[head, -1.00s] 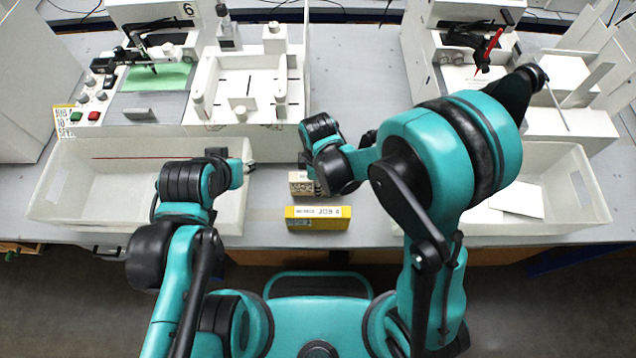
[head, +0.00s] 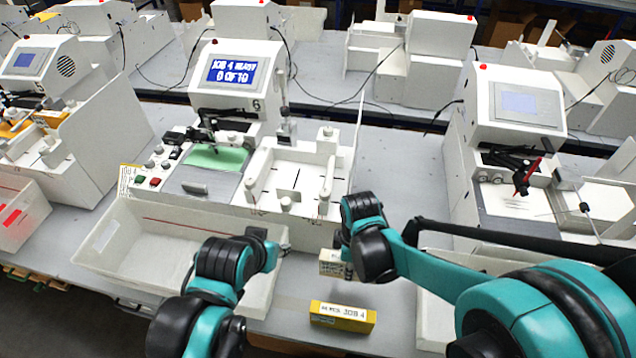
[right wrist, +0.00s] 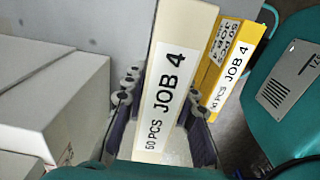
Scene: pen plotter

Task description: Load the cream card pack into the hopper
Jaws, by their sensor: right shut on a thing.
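The cream card pack (head: 333,262) has a white label; in the right wrist view the pack (right wrist: 178,70) reads "50 PCS JOB 4". My right gripper (right wrist: 163,112) is shut on it, one finger on each side. In the head view my right gripper (head: 350,262) partly hides the pack, and I cannot tell whether it touches the table. The hopper is probably the white open bay with upright posts (head: 290,178) on the plotter, behind and left of the pack. My left gripper (head: 268,243) is over the right end of the front bin; its fingers are unclear.
A yellow pack (head: 342,316), labelled JOB 4, lies in front of the cream pack. The plotter's screen (head: 232,72) shows "JOB 4 READY". A pale bin (head: 130,235) stands before this plotter. Another plotter (head: 515,110) stands to the right. A thin upright panel (head: 357,145) edges the bay.

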